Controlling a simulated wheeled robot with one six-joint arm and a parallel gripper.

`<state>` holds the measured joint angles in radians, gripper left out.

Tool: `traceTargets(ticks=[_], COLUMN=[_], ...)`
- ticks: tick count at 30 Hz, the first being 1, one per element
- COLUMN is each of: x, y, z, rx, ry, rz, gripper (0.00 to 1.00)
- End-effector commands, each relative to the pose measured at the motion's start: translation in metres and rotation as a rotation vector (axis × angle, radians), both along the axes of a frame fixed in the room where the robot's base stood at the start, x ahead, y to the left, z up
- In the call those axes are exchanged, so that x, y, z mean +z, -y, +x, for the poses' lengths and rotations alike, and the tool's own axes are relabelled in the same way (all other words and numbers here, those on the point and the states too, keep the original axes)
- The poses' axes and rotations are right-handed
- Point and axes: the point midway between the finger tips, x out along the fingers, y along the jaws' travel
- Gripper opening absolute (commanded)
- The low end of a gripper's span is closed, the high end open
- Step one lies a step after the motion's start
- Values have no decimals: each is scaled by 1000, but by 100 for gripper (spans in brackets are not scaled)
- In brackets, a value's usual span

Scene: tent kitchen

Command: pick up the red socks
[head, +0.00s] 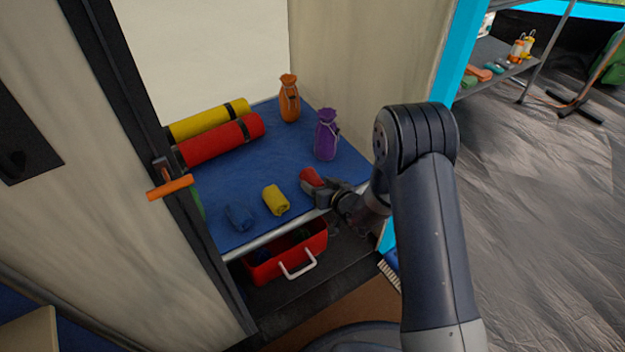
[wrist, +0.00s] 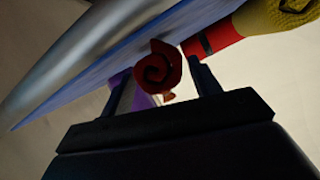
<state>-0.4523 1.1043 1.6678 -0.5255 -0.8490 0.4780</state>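The red socks (head: 311,177) are a small roll on the blue shelf surface (head: 222,187), near its front right edge. My gripper (head: 318,186) is right at them, reaching in from the right. In the wrist view the spiral end of the red socks (wrist: 157,70) shows between the two fingers of my gripper (wrist: 162,86). The fingers stand apart, with a gap visible on the right side of the roll. The left finger is close to the roll; I cannot tell whether it touches. The gripper partly hides the socks in the head view.
Yellow socks (head: 276,200) and blue socks (head: 239,217) lie to the left. A purple pouch (head: 326,136) and an orange pouch (head: 289,99) stand behind. Red (head: 220,141) and yellow (head: 209,120) rolls lie at the back left. A red crate (head: 287,254) sits below the shelf.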

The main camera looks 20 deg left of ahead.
Motion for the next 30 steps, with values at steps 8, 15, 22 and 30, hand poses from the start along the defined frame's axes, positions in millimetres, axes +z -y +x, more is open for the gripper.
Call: traceTargets(ticks=[8, 15, 22, 30], x=[0, 1, 34, 86], y=[0, 0, 0, 0], z=[0, 0, 0, 0], rx=[0, 0, 0, 0], ry=[0, 0, 4, 2], rz=[0, 0, 0, 1], gripper=[36, 34, 34, 34])
